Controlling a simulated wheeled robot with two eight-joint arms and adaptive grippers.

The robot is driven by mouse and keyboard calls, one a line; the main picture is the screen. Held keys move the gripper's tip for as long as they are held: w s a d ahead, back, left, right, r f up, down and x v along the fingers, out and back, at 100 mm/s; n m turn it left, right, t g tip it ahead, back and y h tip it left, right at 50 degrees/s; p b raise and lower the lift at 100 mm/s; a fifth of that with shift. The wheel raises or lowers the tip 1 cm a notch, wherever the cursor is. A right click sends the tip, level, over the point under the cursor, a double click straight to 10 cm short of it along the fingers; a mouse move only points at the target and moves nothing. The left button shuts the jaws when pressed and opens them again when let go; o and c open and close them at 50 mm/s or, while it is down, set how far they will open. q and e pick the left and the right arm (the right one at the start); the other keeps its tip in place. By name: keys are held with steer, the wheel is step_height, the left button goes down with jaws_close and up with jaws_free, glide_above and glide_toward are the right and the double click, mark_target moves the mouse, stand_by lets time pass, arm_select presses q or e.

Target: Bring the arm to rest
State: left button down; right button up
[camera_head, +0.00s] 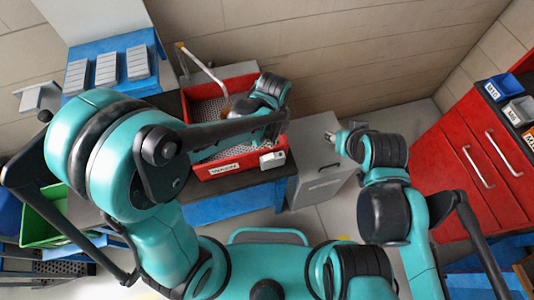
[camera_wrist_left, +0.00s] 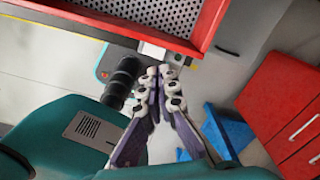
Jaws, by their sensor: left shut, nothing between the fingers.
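My left arm (camera_head: 110,150) comes in from the left of the head view and reaches across the red tray. In the left wrist view, my left gripper (camera_wrist_left: 160,73) is shut, with its two pale, jointed fingers together and nothing between them. Its tips appear just below the red tray's wall in that view; I cannot tell whether they touch anything. In the head view its fingers are hard to make out behind the arm. My right gripper (camera_head: 331,136) shows small near the grey cabinet, and its finger opening is not clear.
The red tray (camera_head: 213,171), with a perforated floor, stands on a dark-topped bench. A blue stand (camera_head: 90,50) with grey blocks is behind left. A green bin (camera_head: 42,222) is at left, a grey cabinet (camera_head: 322,185) at centre right, and red drawers (camera_head: 465,155) at right.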

arm_select(q)
steer(key=shift+r, duration=0.15)
stand_by(0.4)
steer(key=a+n+t+b, duration=0.1)
steer(key=a+n+b, duration=0.1)
steer(key=n+b, duration=0.1)
steer(key=a+n+b, duration=0.2)
steer(key=a+n, duration=0.1)
steer(key=shift+a+n+t+h+b, duration=0.1)
steer(key=shift+n+t+h+b, duration=0.2)
steer(key=shift+n+t+b, duration=0.1)
steer(key=a+n+b, duration=0.1)
steer(key=n, duration=0.1)
steer(key=s+a+n+t+b, duration=0.1)
steer(key=a+n+b, duration=0.1)
steer(key=a+f+n+b, duration=0.1)
steer(key=a+n, duration=0.1)
steer(key=shift+s+n+t, duration=0.2)
steer(key=shift+n+t, duration=0.1)
steer(key=shift+t, duration=0.1)
steer(key=s+a+f+n+t+b, duration=0.3)
steer(key=a+n+b, duration=0.4)
steer(key=n, duration=0.6)
steer(key=shift+s+a+t, duration=0.3)
steer(key=shift+s, duration=0.1)
